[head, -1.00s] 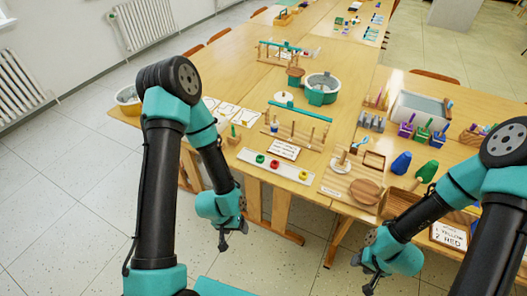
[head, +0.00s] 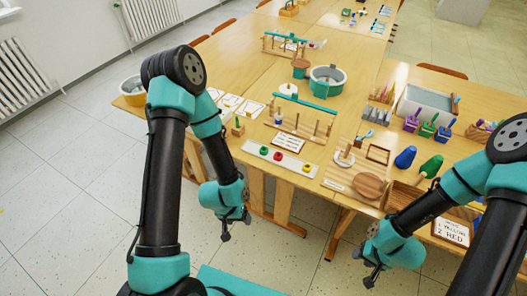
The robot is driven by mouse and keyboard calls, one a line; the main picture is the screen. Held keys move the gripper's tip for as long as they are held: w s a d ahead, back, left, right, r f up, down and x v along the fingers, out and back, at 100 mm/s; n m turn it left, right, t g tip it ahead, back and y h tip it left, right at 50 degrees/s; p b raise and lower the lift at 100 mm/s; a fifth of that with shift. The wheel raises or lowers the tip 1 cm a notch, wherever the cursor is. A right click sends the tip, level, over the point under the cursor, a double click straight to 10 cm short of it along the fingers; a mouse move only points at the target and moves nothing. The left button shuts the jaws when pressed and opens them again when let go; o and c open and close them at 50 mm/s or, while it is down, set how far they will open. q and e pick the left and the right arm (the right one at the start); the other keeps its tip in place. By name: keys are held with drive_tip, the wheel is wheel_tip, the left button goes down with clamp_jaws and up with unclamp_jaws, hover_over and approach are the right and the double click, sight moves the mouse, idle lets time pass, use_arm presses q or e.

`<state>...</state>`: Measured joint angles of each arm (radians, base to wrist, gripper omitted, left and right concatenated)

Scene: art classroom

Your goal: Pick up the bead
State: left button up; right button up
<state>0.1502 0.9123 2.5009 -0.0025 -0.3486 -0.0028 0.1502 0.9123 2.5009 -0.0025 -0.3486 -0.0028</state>
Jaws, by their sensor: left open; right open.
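The picture does not show which one is the bead meant. My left gripper (head: 236,229) is open and empty, hanging over the floor in front of the table, below the tray in the picture. My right gripper (head: 363,268) is open and empty, also in front of the table, lower and to the right of the tray. Neither touches a bead.
Behind the tray are a text card (head: 288,142) and a wooden peg stand with a teal bar (head: 305,104). A teal-and-grey pot (head: 327,77) stands farther back.

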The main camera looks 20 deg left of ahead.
use_arm(q)
drive_tip(key=shift+o, duration=0.2)
drive_tip(key=w+d+r+m, duration=0.1)
drive_tip(key=w+r+m, duration=0.15)
drive_tip(key=w, duration=0.75)
drive_tip(key=w+r+m+y, duration=0.1)
drive_tip(key=w+r+y, duration=0.2)
drive_tip(key=w+r, duration=1.6)
wheel_tip(320, 180, up, 4)
drive_tip(key=shift+w+a+f+g+y, duration=0.15)
drive_tip(key=shift+w+a+g+y, duration=0.2)
drive_tip(key=shift+a+g+y, duration=0.1)
drive_tip(key=shift+f+m, duration=0.15)
drive_tip(key=shift+m, duration=0.1)
wheel_tip(320, 180, down, 12)
drive_tip(key=shift+s+f, duration=0.1)
